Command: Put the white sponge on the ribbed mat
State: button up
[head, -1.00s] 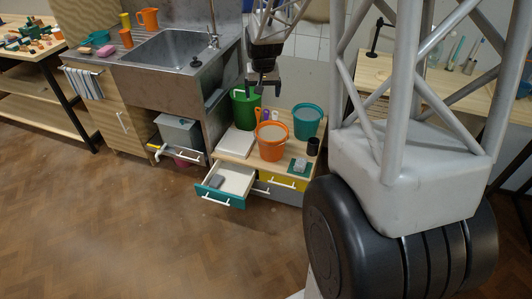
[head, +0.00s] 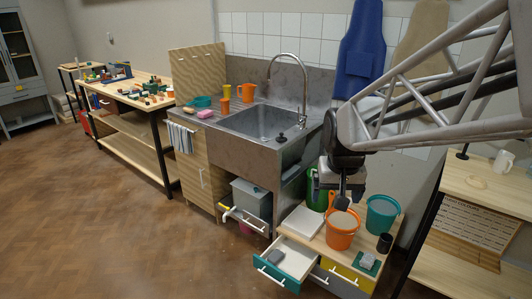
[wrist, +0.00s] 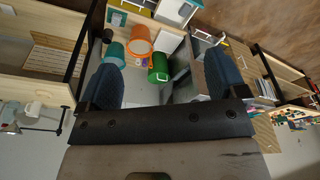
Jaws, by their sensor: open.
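I cannot pick out a clearly white sponge. A small grey block (head: 276,256), perhaps a sponge, lies in the open teal-fronted drawer (head: 296,259) of the low cabinet. A flat white slab (head: 304,222) lies on the cabinet top; I cannot tell whether it is ribbed. A small teal piece (head: 376,268) with a grey block (head: 367,260) on it lies at the right of the top. In the wrist view my gripper (wrist: 162,60) is open and empty.
An orange bucket (head: 342,237), teal bucket (head: 381,215), green bucket (head: 317,190) and black cup (head: 384,243) crowd the cabinet top. The sink unit (head: 262,122) stands left, with a pink block (head: 205,114) on its counter. The floor in front is clear.

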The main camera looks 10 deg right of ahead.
jog(key=s+a+n, duration=0.1)
jog(key=s+a, duration=0.1)
jog(key=s, duration=0.6)
jog(key=s+a, duration=0.3)
jog(key=s, duration=0.6)
jog(key=shift+r+n, duration=0.3)
jog(key=shift+n, duration=0.1)
jog(key=shift+a, duration=0.1)
